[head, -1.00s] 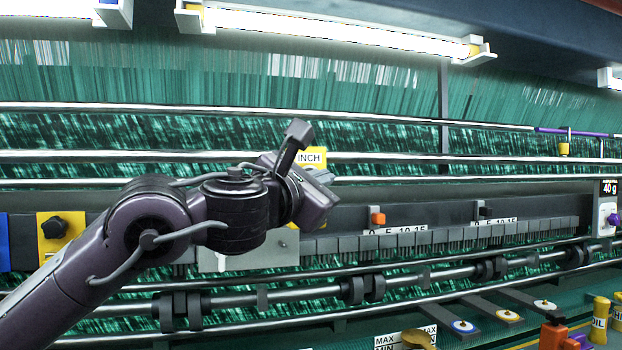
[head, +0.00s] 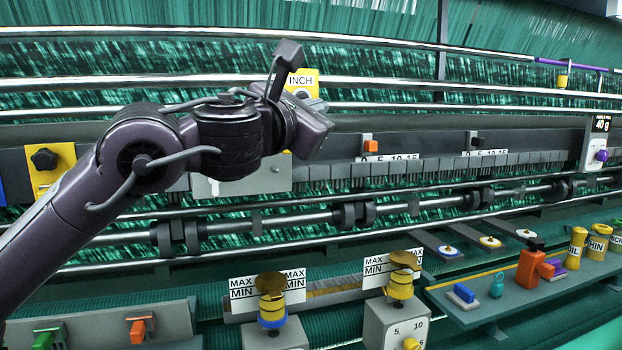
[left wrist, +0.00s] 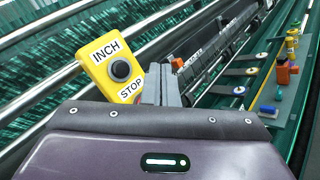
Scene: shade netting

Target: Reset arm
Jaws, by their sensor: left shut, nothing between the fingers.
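My left arm comes in from the left in the head view, raised in front of the netting machine. My left gripper (head: 288,62) is shut and empty, its fingers pointing up. In the head view it partly covers a yellow INCH panel (head: 303,79). In the left wrist view my left gripper (left wrist: 161,84) stands just right of the same yellow INCH/STOP panel (left wrist: 112,64), which has a black knob (left wrist: 120,69). I cannot tell whether they touch. My right gripper is out of view.
Metal rails (head: 440,84) run across the machine. A shelf (head: 455,290) at the lower right holds an orange tool (head: 530,268), a blue block (head: 464,292) and yellow bottles (head: 577,246). MAX/MIN gauges with yellow posts (head: 272,302) stand at the bottom. An orange slider (head: 370,146) sits right of the gripper.

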